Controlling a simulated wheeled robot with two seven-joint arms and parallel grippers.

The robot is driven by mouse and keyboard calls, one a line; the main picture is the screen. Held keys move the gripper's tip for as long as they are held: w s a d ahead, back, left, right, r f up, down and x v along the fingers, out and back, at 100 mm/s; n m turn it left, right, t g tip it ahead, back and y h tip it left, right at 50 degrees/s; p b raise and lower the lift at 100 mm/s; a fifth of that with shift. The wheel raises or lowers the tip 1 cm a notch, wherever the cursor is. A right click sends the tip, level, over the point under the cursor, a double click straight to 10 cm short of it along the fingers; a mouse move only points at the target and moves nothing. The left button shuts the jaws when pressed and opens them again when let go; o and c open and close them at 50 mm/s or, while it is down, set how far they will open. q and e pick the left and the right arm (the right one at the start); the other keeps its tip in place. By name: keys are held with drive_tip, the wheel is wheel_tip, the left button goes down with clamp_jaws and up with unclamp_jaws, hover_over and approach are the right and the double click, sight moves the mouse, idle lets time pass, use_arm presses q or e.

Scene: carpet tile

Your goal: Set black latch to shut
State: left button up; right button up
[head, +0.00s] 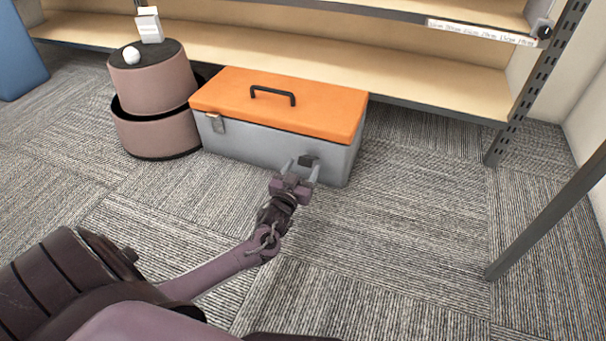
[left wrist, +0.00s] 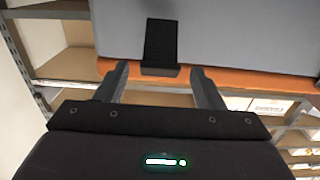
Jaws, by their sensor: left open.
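A grey toolbox (head: 270,146) with an orange lid (head: 280,100) stands on the carpet, and the lid lies down on the body. The black latch (head: 308,160) is on the right part of its front wall. It also shows in the left wrist view (left wrist: 160,42) as a black strip on the grey wall, its wider end by the orange lid edge. I cannot tell whether it is fastened. My left gripper (head: 302,168) is open at the latch, with one finger on each side and a gap to it in the wrist view (left wrist: 160,84). My right gripper is out of view.
A second, metallic latch (head: 216,123) is at the box's front left. A round brown stool-like stack (head: 155,85) with a white ball (head: 131,55) and small box (head: 149,25) stands left. A shelf (head: 430,70) is behind. Carpet right of the box is clear up to a metal post.

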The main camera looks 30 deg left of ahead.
use_arm(q)
drive_tip(key=shift+w, duration=0.4)
